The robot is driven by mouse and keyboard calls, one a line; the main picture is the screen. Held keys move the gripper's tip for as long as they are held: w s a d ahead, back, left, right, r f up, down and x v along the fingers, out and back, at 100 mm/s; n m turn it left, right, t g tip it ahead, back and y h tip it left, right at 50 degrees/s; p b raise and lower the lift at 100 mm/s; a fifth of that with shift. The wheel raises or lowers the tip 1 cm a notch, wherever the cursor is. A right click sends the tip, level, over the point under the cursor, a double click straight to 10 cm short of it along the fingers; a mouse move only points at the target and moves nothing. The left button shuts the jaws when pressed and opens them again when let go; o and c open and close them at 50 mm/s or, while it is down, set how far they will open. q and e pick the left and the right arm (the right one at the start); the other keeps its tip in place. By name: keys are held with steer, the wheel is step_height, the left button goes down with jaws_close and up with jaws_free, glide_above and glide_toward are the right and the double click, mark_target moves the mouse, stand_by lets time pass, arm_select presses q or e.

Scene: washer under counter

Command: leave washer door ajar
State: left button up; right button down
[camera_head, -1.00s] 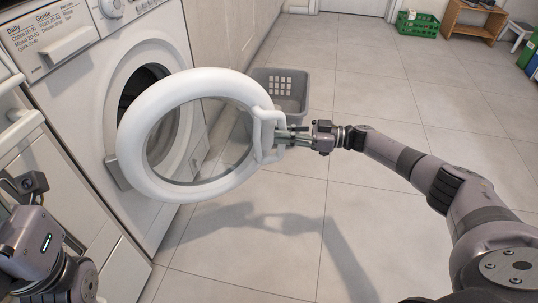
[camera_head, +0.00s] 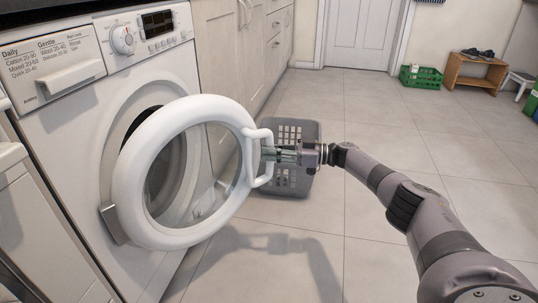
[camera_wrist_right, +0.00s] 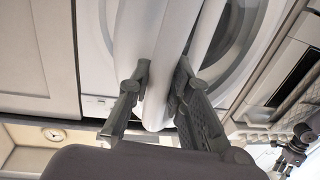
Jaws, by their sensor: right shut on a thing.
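The washer (camera_head: 75,135) stands at the left of the head view. Its round white door (camera_head: 130,190) is swung partly open, with a gap showing the dark drum opening behind its glass. The white door handle (camera_head: 267,137) is a loop on the door's free edge, on the right. My right gripper (camera_head: 268,155) reaches in from the right and is shut on this handle. The right wrist view shows its two fingers (camera_wrist_right: 158,95) on either side of the white handle bar (camera_wrist_right: 173,55). My left gripper is out of the head view; a small dark part of my left arm shows at the right wrist view's edge.
A grey laundry basket (camera_head: 297,185) stands on the floor just behind the door handle and gripper. Cabinets (camera_head: 225,60) run along the left beyond the washer. A green crate (camera_head: 420,78) and a wooden shelf (camera_head: 475,72) stand far off at right. The tiled floor between is clear.

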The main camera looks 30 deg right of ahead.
steer(key=shift+d, duration=0.1)
steer(key=c, duration=1.7)
jaws_free()
steer(key=v, duration=1.2)
